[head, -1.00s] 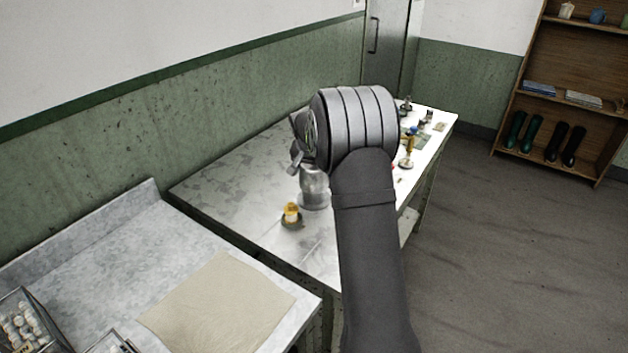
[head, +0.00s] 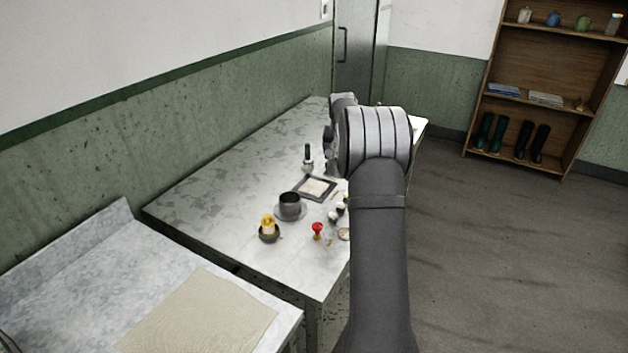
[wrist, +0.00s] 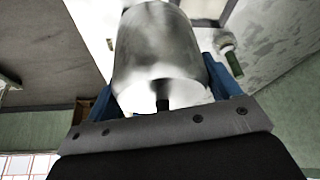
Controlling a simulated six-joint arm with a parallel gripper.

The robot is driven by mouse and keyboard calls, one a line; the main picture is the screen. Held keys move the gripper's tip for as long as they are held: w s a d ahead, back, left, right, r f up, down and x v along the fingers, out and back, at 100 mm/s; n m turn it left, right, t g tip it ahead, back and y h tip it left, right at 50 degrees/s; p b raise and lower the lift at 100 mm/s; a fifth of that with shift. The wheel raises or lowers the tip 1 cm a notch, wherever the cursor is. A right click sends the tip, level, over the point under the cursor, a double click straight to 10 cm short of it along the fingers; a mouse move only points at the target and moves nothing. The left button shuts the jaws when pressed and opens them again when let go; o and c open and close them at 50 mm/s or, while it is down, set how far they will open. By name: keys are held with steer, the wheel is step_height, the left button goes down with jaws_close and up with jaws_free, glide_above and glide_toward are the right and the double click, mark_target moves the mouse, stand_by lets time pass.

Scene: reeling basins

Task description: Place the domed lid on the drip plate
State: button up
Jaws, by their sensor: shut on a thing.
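The domed lid (wrist: 160,55) is a shiny silver shell with a dark knob. My gripper (wrist: 162,90) is shut on it, with a blue finger on each side. In the head view my own arm hides the lid and the fingers. A dark-rimmed square plate with a pale middle (head: 314,188), seemingly the drip plate, lies flat and bare on the metal table, left of my wrist. Its dark edge seems to show at the top of the wrist view. I cannot tell the lid's height above the table.
A dark cup (head: 290,203) stands on a round saucer in front of the square plate. A yellow candle (head: 268,226), a red-topped piece (head: 317,230) and small white pieces (head: 334,215) stand nearby. A green-necked bottle (head: 308,160) stands behind. The table's left is clear.

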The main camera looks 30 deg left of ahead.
steer(key=shift+s+a+f, duration=0.15)
steer(key=shift+a+f, duration=2.3)
steer(key=shift+s+a+f, duration=0.15)
steer(key=shift+a+f, duration=2.3)
steer(key=shift+f, duration=0.15)
steer(key=o, duration=0.9)
steer(key=shift+o, duration=0.2)
steer(key=v, duration=1.2)
